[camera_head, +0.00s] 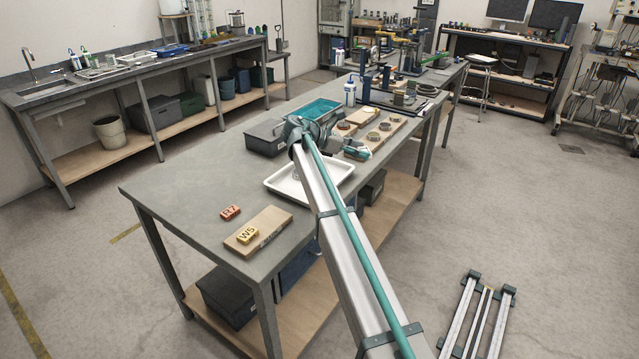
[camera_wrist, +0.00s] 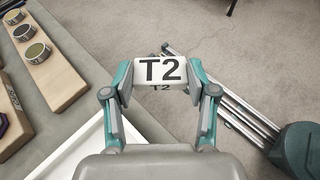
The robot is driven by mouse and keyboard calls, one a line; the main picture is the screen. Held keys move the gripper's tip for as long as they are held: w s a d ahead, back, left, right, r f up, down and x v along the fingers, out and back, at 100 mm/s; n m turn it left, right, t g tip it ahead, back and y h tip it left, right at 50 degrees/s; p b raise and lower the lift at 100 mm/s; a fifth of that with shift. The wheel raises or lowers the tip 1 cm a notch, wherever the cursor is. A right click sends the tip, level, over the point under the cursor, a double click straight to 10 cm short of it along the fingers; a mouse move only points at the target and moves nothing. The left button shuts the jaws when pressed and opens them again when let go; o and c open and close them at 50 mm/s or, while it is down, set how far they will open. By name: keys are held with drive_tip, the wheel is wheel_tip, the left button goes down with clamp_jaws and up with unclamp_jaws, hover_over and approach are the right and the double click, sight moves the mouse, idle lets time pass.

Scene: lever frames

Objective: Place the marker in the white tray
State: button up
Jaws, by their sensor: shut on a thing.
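The marker (camera_wrist: 152,70), a white block lettered T2, is between the two fingers of my gripper (camera_wrist: 160,84) in the wrist view. The fingers are shut on its sides. The white tray (camera_wrist: 84,149) shows in part at the lower left of the wrist view, partly behind the gripper. In the head view the tray (camera_head: 277,187) lies on the grey bench, partly covered by my arm. My gripper (camera_head: 358,153) shows there beyond the tray's right side, near the bench edge. I cannot make out the marker in the head view.
A wooden plank with round pieces (camera_head: 381,132) stands beyond the tray. A dark bin (camera_head: 262,138) and a teal tray (camera_head: 316,109) are behind it. A red R7 block (camera_head: 230,212) and a yellow W5 block (camera_head: 248,235) on a board are in front. The near-left bench is clear.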

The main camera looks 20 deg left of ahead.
drive_tip(key=a+f, duration=0.3)
drive_tip(key=a, duration=0.1)
drive_tip(key=s+a+f+p, duration=0.1)
drive_tip(key=a+f, duration=0.1)
drive_tip(key=a, duration=0.2)
drive_tip(key=s+a+f+p, duration=0.1)
drive_tip(key=a+f, duration=0.2)
drive_tip(key=a, duration=0.1)
drive_tip(key=shift+s+f, duration=0.25)
drive_tip(key=shift+f, duration=0.05)
drive_tip(key=shift+s+a+f, duration=0.1)
drive_tip(key=shift+a+f, duration=0.15)
drive_tip(key=shift+s+a+f+p, duration=0.15)
drive_tip(key=shift+f+p, duration=0.25)
drive_tip(key=shift+f, duration=0.55)
drive_tip(key=shift+w+a+f+p, duration=0.1)
drive_tip(key=shift+f+p, duration=0.3)
drive_tip(key=shift+f, duration=0.55)
drive_tip(key=o, duration=0.9)
drive_tip(key=shift+f, duration=0.15)
